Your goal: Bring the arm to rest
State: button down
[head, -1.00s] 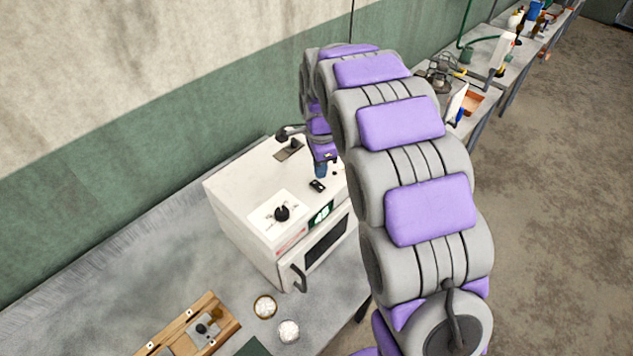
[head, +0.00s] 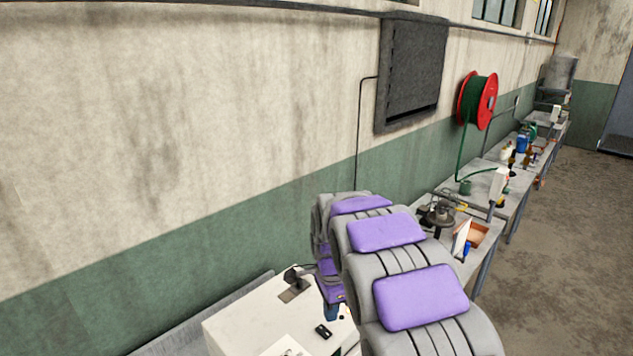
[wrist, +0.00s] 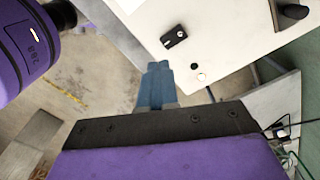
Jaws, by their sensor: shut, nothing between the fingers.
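My arm shows in the head view as a chain of grey links with purple pads, bent over the white box-shaped appliance (head: 245,328). My gripper (head: 331,312) is near the appliance's right side, partly hidden by my arm. In the wrist view my gripper (wrist: 158,68) has its blue fingers together and nothing between them. The appliance's white top (wrist: 228,40) lies beyond and to the right of the fingertips there, with a small black switch plate (wrist: 173,37) on it.
A bench with bottles and tools (head: 505,190) runs along the wall to the right. A red hose reel (head: 490,102) and a dark wall panel (head: 413,75) are on the wall. Bare concrete floor (head: 570,250) is open at the right.

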jog(key=s+d+f+n+b, duration=0.1)
jog(key=s+d+n+b, duration=0.25)
jog(key=s, duration=0.55)
jog(key=s+d+n+b, duration=0.3)
jog(key=s+d+n, duration=0.1)
jog(key=s, duration=0.6)
jog(key=s+d+f+n+b, duration=0.1)
jog(key=s+f+n+b, duration=0.2)
jog(key=s, duration=0.6)
jog(key=s+d+f+n+g+b, duration=0.1)
jog(key=s+d+f+n+b, duration=0.1)
jog(key=s, duration=0.8)
notch_tip(320, 180, down, 2)
jog(key=shift+f+n+g+b, duration=0.3)
jog(key=shift+n+b, duration=0.25)
jog(key=shift+n, duration=0.4)
